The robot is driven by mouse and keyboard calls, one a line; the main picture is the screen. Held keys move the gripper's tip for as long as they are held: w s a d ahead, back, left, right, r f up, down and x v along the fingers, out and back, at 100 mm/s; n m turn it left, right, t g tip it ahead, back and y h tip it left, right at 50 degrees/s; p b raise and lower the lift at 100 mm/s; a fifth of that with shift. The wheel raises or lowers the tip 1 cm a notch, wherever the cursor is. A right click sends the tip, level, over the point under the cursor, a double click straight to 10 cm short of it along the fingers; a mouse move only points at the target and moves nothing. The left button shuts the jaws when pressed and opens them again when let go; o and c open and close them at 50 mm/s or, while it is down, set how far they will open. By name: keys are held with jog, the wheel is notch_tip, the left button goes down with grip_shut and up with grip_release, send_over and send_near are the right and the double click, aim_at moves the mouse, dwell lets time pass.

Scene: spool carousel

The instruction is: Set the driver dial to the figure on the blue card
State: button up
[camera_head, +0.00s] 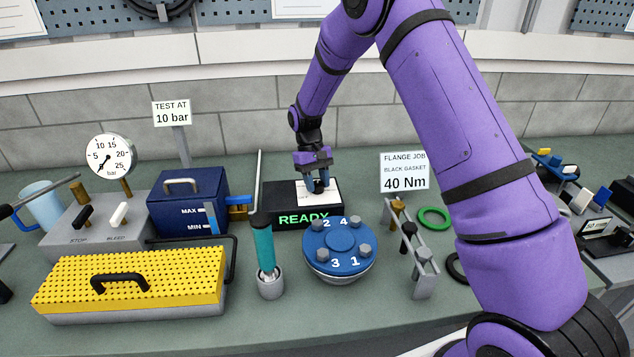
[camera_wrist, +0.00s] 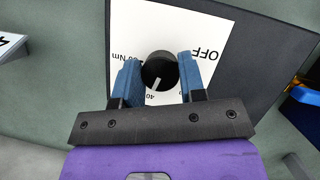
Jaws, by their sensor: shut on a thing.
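The driver dial is a black knob (camera_wrist: 160,66) on a white scale plate (camera_wrist: 145,30) in the wrist view. Its white pointer line points down towards the "40" mark; "OFF" is at the right and a partly hidden "Nm" figure at the left. My gripper (camera_wrist: 158,75) has its blue fingers on either side of the knob, shut on it. In the head view my gripper (camera_head: 318,184) reaches down onto the plate on top of the black driver box (camera_head: 270,205), whose front reads "READY". A white card (camera_head: 404,172) reads "FLANGE JOB, BLACK GASKET, 40 Nm". No blue card shows.
A blue flange with numbered bolts (camera_head: 338,240) stands before the box. A teal-handled driver (camera_head: 265,248) stands in a holder at its left. A bolt rack (camera_head: 420,268) and a green ring (camera_head: 434,210) are at the right. A blue tank (camera_head: 185,205) and yellow cover (camera_head: 150,265) are left.

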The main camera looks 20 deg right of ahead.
jog(key=shift+m, duration=0.5)
jog(key=shift+y, duration=0.3)
jog(key=o, duration=0.9)
jog(key=shift+w+r, duration=0.1)
jog(key=shift+v, duration=5.3)
